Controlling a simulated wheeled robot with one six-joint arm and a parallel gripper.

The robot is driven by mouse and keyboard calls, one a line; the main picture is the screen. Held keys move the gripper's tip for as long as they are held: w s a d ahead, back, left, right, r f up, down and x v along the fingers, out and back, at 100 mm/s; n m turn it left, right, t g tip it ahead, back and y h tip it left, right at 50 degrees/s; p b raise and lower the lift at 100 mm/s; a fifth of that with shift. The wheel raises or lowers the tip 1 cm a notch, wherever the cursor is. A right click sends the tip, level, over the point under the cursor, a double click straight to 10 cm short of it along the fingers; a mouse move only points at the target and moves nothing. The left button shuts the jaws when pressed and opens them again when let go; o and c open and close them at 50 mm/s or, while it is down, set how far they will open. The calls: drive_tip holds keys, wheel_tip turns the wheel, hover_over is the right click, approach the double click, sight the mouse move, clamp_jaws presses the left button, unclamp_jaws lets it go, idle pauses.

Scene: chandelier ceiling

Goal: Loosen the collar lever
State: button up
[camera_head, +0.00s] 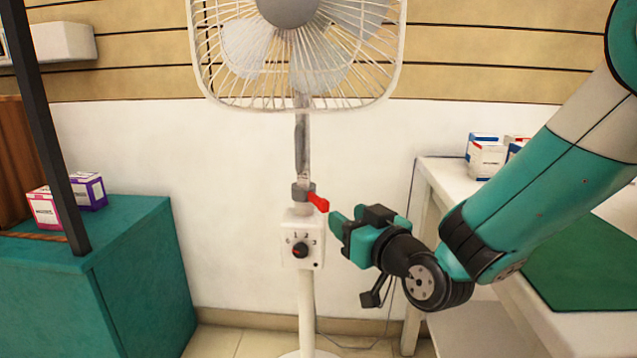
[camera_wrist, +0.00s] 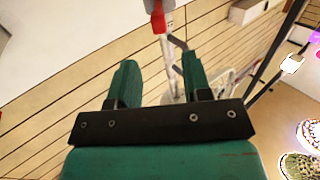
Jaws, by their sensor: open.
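A white standing fan (camera_head: 297,55) stands against the wall, its caged head above a grey pole. A grey collar (camera_head: 302,192) sits on the pole above the white control box. The red collar lever (camera_head: 318,201) sticks out from the collar to the right, angled down. In the wrist view the red lever (camera_wrist: 158,20) is at the top, beyond the fingers and between them. My gripper (camera_head: 338,228) is open and empty, just right of the control box and slightly below the lever. It is apart from the lever in the wrist view (camera_wrist: 160,85).
A white table (camera_head: 450,180) with boxes (camera_head: 487,155) and a green mat (camera_head: 590,265) is right.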

sight(322, 199)
drive_tip(key=p+x, duration=0.6)
drive_tip(key=x, duration=0.3)
drive_tip(key=shift+w+a+r, duration=0.1)
drive_tip(key=shift+w+r, duration=0.05)
drive_tip(key=shift+x, duration=0.8)
drive_tip(key=shift+c, duration=0.3)
clamp_jaws()
